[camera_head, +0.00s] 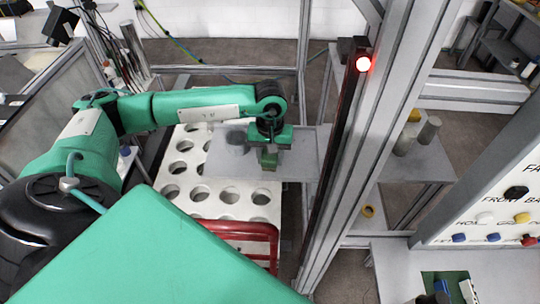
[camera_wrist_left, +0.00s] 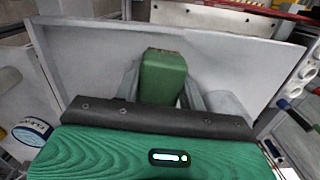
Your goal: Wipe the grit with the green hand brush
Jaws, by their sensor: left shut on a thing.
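My left gripper (camera_head: 268,155) hangs over a grey plate (camera_head: 305,160) in the middle of the head view. It is shut on the green hand brush (camera_head: 269,161), a block-like green piece below the jaws. In the left wrist view the brush (camera_wrist_left: 163,77) stands between the two grey fingers, over the same plate (camera_wrist_left: 90,55). Whether the brush touches the plate is not clear. My right gripper is not in view.
A white rack with round holes (camera_head: 180,168) stands left of and below the plate. A red frame (camera_head: 243,229) is in front. A tall metal post (camera_head: 365,130) with a red light rises right of the plate. A button panel (camera_head: 495,205) is at the far right.

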